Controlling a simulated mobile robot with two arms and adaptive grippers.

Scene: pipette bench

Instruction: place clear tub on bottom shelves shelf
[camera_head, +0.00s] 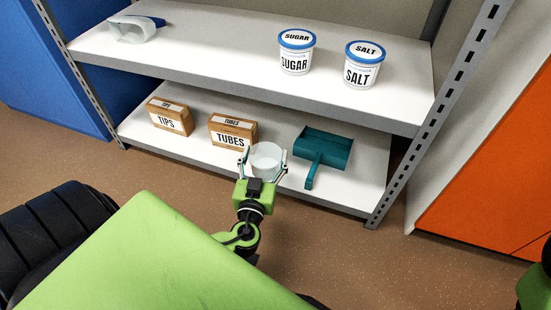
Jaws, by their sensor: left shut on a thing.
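A clear, whitish round tub (266,157) is between the fingers of my left gripper (264,164), which is shut on it. The tub is at the bottom shelf (278,187), between the TUBES box and the teal dustpan. I cannot tell whether the tub's base touches the shelf board or is a little above it. The gripper reaches in from the front edge of the shelf. The fingers of my right gripper do not show; only a small green and black part is at the lower right edge.
A TIPS box (170,117) and a TUBES box (232,132) stand left of the tub. A teal dustpan (323,149) lies to its right, handle forward. Sugar (296,54) and salt (363,66) tubs and a whitish scoop-like item (133,30) are on the shelf above. A slotted post (424,120) bounds the right.

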